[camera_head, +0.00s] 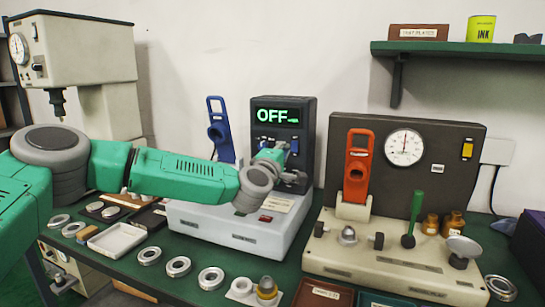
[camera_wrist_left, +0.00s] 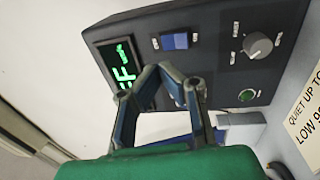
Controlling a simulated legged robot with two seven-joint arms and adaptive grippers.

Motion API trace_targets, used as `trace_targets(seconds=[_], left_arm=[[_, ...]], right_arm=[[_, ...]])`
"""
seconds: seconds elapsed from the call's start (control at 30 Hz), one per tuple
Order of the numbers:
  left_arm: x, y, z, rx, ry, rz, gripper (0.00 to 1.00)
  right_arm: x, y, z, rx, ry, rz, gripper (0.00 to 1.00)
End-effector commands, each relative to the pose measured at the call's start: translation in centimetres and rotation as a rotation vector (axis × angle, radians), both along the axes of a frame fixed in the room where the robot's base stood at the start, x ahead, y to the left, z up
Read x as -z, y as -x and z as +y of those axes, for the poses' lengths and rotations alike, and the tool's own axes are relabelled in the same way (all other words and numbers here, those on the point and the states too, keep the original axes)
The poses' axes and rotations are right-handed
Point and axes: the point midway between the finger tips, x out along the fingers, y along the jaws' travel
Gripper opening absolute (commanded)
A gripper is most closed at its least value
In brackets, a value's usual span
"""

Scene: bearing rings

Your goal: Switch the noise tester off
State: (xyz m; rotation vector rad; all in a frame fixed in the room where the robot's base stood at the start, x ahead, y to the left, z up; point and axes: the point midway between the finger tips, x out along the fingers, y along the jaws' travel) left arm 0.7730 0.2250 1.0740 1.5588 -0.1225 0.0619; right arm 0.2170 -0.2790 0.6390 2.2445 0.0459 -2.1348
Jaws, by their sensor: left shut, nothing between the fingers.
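The noise tester has a dark upright panel (camera_head: 284,104) on a pale grey base (camera_head: 240,232). Its display (camera_head: 277,116) reads OFF in green. In the left wrist view the panel shows a blue rocker switch (camera_wrist_left: 180,41), a grey knob (camera_wrist_left: 258,46) and a round green button or lamp (camera_wrist_left: 247,96). My left gripper (camera_head: 276,153) is in front of the panel, shut and empty. In the left wrist view its fingertips (camera_wrist_left: 176,82) lie below the blue switch in the picture; I cannot tell whether they touch the panel. My right gripper is not in view.
A blue holder (camera_head: 219,125) stands behind the tester at left. A second tester with a dial (camera_head: 404,147) and red lever (camera_head: 358,160) stands at right. Several bearing rings (camera_head: 178,266) and a white tray (camera_head: 116,240) lie in front. A green shelf (camera_head: 450,48) hangs above right.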

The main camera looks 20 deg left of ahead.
Motion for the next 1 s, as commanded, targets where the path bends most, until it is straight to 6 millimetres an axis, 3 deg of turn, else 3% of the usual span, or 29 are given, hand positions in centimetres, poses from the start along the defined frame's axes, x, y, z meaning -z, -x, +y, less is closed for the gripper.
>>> trace_targets(seconds=[0.3,0.43,1.0], left_arm=[[-0.9,5.4,0.0,0.003,0.0,-0.002,0.0],[-0.9,6.8,0.2,0.002,0.0,-0.001,0.0],[-1.0,7.6,0.2,0.0,-0.001,-0.002,0.0]], right_arm=[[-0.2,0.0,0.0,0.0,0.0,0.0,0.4],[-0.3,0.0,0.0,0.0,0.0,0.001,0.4],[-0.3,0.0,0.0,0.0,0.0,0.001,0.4]])
